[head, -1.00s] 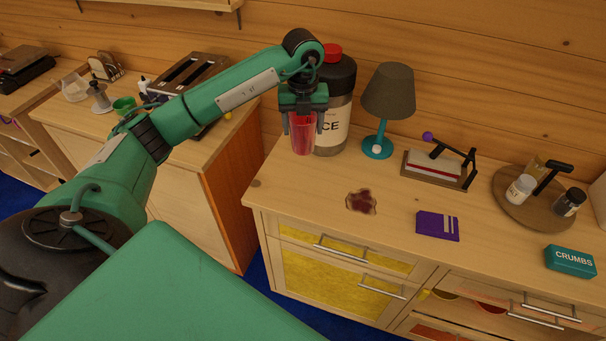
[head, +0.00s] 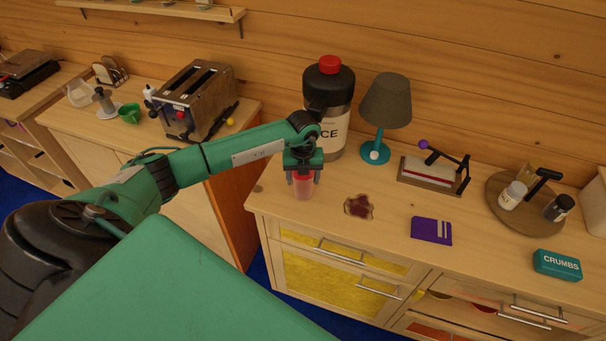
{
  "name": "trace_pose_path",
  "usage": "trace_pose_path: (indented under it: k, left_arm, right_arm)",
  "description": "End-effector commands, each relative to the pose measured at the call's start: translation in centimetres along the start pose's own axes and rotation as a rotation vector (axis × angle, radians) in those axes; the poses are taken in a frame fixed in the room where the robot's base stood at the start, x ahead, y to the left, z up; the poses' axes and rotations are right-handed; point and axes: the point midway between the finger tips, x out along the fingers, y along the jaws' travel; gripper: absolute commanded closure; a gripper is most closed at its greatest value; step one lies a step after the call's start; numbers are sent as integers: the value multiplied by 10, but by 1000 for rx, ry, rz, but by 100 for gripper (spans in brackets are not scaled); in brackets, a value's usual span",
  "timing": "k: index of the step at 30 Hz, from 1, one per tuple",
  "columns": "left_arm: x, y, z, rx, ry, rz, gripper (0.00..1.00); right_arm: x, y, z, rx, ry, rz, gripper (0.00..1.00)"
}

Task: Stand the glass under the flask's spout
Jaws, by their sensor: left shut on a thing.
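The flask (head: 336,131) is a large dark and metallic container with a red cap and a pale label ending in "CE". It stands upright at the back left of the counter. A dark part at its upper front, partly behind my arm, may be the spout. My left gripper (head: 303,177) points down in front of the flask and is shut on the glass (head: 303,188), a reddish see-through tumbler held upright. The glass is in front of the flask, at or just above the counter; I cannot tell whether it touches. My right gripper is not in view.
A teal lamp (head: 386,103) stands right of the flask. A purple packet (head: 431,231), a turning tray (head: 527,222) with shakers and a CRUMBS box (head: 557,265) are further right. The counter's front edge (head: 300,228) is close to the glass.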

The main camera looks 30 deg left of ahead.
Motion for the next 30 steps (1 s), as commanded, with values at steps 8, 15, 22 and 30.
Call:
trace_pose_path:
  k: [8, 15, 22, 30]
  left_arm:
    - [2, 0, 1, 0, -1, -1, 63]
    - [2, 0, 0, 0, -1, -1, 14]
    - [1, 0, 1, 0, -1, -1, 14]
    - [-32, -1, 2, 1, -6, -5, 14]
  right_arm:
    - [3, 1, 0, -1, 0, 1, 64]
    - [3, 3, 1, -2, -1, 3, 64]
    - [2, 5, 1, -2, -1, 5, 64]
    - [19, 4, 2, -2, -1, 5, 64]
